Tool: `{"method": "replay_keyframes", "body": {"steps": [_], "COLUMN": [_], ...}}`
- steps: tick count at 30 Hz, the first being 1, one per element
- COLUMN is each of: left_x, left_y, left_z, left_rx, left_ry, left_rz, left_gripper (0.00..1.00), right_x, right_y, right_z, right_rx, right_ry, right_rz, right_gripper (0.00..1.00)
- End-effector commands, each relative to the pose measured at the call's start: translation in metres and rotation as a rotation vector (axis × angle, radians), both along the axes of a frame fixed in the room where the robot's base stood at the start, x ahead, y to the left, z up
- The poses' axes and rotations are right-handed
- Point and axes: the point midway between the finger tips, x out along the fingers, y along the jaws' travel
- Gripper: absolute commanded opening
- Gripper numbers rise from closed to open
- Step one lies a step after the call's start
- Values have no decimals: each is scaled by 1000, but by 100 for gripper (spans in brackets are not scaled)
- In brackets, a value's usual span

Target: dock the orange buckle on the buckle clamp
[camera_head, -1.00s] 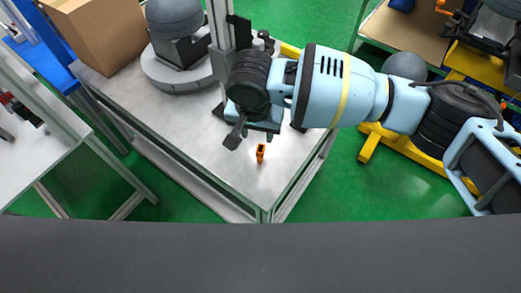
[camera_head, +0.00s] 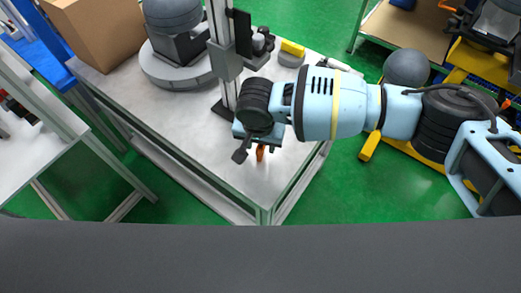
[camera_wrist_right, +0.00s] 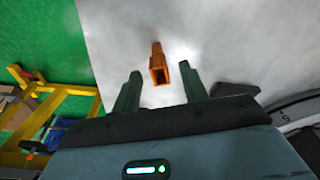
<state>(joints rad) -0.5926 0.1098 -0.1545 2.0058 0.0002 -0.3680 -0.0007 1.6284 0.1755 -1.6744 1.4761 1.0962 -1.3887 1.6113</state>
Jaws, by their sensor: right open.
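The orange buckle (camera_head: 260,152) is on the light table top near its front corner, partly hidden by my right gripper (camera_head: 253,145). In the right wrist view the orange buckle (camera_wrist_right: 158,64) lies in the gap between the two dark green fingers of the right gripper (camera_wrist_right: 160,70), with space on both sides. The right gripper is open and holds nothing. I cannot tell for sure which part is the buckle clamp; a dark fixture (camera_head: 262,42) stands beside the upright metal post (camera_head: 225,62). My left gripper is not in view.
A round grey base with a dark machine (camera_head: 178,70) and a cardboard box (camera_head: 97,30) are at the table's back left. The table front left of the buckle is clear.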

Motion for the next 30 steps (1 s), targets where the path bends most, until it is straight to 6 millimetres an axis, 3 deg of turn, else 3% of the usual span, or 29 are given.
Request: {"method": "replay_keyframes", "body": {"steps": [5,15,25,30], "left_x": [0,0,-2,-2], "left_y": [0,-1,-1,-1], "left_z": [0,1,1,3], "left_rx": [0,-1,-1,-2], "left_ry": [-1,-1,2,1], "left_rz": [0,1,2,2], "left_gripper": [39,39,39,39], "right_x": [0,0,0,0], "right_y": [0,0,0,0], "right_z": [1,1,3,14], "right_rx": [1,1,1,2], "right_ry": [-1,0,0,0], "right_rz": [0,0,0,0], "right_gripper": [44,0,0,0]}}
